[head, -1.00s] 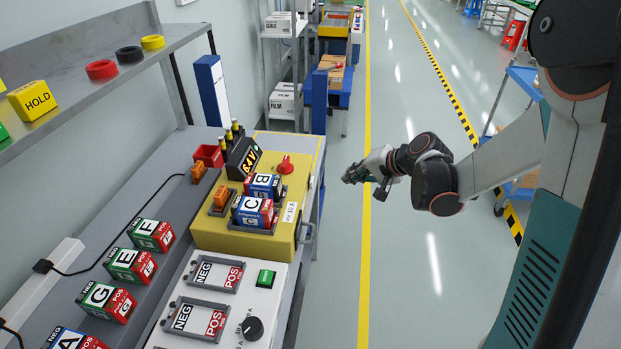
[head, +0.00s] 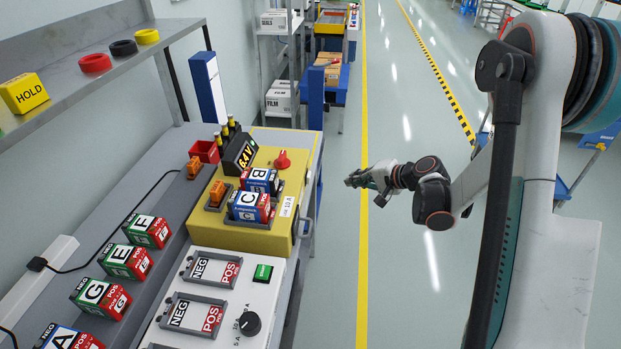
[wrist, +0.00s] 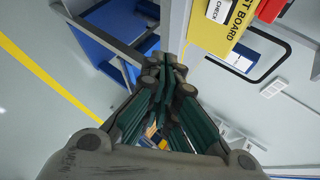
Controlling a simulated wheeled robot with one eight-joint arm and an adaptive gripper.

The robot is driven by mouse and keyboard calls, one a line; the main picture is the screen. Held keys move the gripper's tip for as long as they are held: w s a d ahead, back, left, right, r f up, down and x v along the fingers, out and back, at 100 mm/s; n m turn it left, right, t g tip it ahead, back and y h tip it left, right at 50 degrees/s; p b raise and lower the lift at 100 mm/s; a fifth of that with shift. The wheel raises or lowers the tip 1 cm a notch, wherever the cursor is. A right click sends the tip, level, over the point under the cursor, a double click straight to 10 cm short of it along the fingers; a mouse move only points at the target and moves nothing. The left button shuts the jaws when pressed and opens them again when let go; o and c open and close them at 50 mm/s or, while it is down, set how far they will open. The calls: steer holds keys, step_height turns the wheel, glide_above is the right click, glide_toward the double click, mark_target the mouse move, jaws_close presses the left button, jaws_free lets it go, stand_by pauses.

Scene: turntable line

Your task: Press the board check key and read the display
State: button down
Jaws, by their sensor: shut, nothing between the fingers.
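The yellow test board (head: 232,241) sits on the bench, with two lettered battery blocks (head: 250,205) seated in it. Its black display (head: 241,154) reads 6.4V. An orange key (head: 217,193) sits on the board's left part; I cannot read a label on it in the head view. In the wrist view, a white CHECK label (wrist: 219,9) shows at the top on the yellow board (wrist: 241,17). My gripper (head: 350,182) is shut and empty, over the aisle to the right of the bench and apart from the board. It also shows in the wrist view (wrist: 166,62).
A red knob (head: 282,159) stands on the board's far part. Nearer is a white charger panel (head: 228,333) with a green key (head: 263,273) and black dial (head: 249,323). Loose blocks stand at left. The aisle floor is clear.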

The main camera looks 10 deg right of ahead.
steer(key=w+a, duration=0.2)
steer(key=a, duration=0.6)
steer(key=shift+w+a, duration=0.15)
steer(key=shift+w, duration=0.2)
steer(key=shift+a, duration=0.1)
stand_by(1.2)
steer(key=shift+w+a, duration=0.15)
steer(key=shift+a, duration=0.15)
steer(key=shift+w+a, duration=0.1)
steer(key=shift+a, duration=0.35)
stand_by(0.8)
steer(key=shift+d, duration=0.1)
steer(key=shift+s+d, duration=0.25)
steer(key=shift+d, duration=0.5)
steer(key=d, duration=0.1)
steer(key=s+d, duration=0.1)
steer(key=d, duration=0.2)
steer(key=shift+s+d, duration=0.3)
steer(key=shift+d, duration=0.05)
